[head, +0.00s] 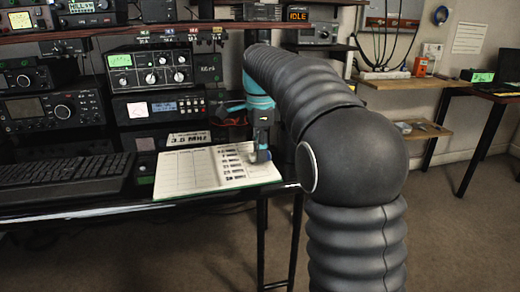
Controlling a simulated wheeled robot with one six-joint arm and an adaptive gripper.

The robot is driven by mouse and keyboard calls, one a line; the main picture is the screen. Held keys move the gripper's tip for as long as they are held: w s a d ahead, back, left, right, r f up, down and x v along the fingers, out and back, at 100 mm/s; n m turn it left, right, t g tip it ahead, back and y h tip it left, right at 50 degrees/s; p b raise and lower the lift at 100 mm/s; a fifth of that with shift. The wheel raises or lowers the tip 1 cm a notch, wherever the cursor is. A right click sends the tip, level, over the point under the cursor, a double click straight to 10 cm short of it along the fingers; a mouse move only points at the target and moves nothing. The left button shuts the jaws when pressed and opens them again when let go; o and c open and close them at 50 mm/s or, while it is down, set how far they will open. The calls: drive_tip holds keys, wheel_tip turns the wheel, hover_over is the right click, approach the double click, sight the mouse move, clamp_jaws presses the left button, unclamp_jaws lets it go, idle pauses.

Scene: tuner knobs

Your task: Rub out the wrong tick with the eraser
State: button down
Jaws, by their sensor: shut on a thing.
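An open logbook (180,176) with ruled white pages lies at the front edge of the desk. Its right page carries a column of dark printed band labels (231,166). My gripper (261,148) points down over the right page's right side, shut on the eraser (261,156), a small blue-grey block. The eraser is at or just above the paper; I cannot tell if it touches. Ticks on the page are too small to make out, and the gripper hides part of the page's right edge.
A black keyboard (62,171) lies left of the logbook. A card reading "3.8 MHz" (186,140) stands behind it. Radios (152,70) fill the shelves behind. My arm covers the area right of the book. Open floor (440,220) lies at right.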

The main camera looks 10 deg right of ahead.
drive_tip(key=shift+f, duration=0.55)
idle(0.9)
